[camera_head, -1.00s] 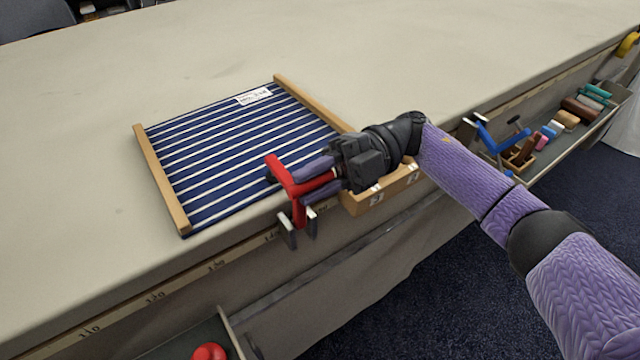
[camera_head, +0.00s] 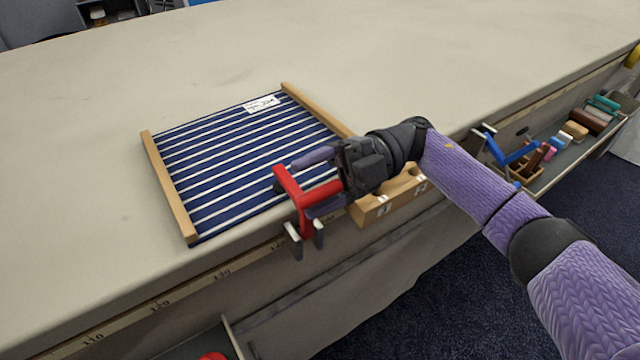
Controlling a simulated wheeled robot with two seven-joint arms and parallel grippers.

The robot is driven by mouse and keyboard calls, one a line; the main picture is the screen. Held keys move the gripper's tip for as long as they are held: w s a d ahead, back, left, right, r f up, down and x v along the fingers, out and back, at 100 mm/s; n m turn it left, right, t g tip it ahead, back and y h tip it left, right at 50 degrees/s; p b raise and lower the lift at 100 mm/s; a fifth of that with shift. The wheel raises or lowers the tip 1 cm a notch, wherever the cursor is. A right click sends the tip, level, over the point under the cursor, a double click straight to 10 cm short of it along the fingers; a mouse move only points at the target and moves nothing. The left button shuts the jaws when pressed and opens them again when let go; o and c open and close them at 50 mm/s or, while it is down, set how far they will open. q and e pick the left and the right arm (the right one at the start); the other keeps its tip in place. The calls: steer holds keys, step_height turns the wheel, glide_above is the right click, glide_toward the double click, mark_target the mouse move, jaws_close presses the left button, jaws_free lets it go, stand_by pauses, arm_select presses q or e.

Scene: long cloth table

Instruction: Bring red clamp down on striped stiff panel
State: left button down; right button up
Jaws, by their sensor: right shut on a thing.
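The striped stiff panel (camera_head: 222,170) lies flat on the table, dark blue with white stripes, a wooden bar along each side and a white label at the far edge. The red clamp (camera_head: 291,188) is at the table's front edge, by the panel's near right part. Its grey lower ends (camera_head: 304,238) hang in front of the edge. My right gripper (camera_head: 318,182) is shut on the red clamp, with purple fingers on either side of its red bar. I cannot tell whether the clamp touches the panel. My left gripper is not in view.
A wooden block with holes (camera_head: 385,203) sits at the table's edge beside my right gripper. A side tray (camera_head: 560,165) at the right holds a blue clamp and several small coloured items. The table (camera_head: 420,65) is clear behind and left of the panel.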

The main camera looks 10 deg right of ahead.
stand_by(0.4)
steer(key=b+v, duration=0.3)
steer(key=v, duration=0.7)
steer(key=shift+s, duration=0.1)
